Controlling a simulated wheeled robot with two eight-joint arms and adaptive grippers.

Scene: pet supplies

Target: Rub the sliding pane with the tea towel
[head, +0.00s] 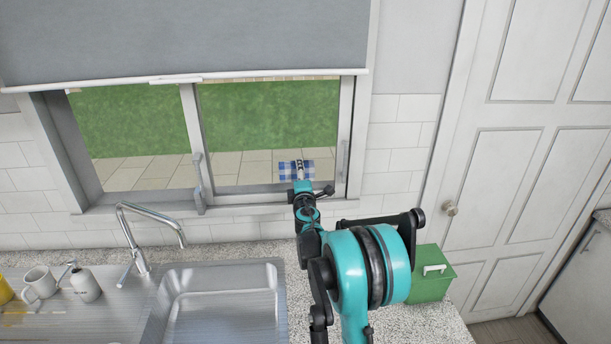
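The window's sliding pane (240,128) is on the right half of the window, in a white frame, with grass and paving seen through its glass. The blue and white checked tea towel (287,172) is at the pane's lower right. My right gripper (299,170) is at the towel, its fingers looking closed on it. The towel overlaps the glass in the picture; I cannot tell whether it touches. The arm hides part of the sill. My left gripper is out of view.
A grey blind (180,40) covers the window's top. A tap (140,225) and sink (220,300) stand below, with mugs (40,285) at the left. A green box (432,280) sits on the counter right of my arm, near a white door (530,130).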

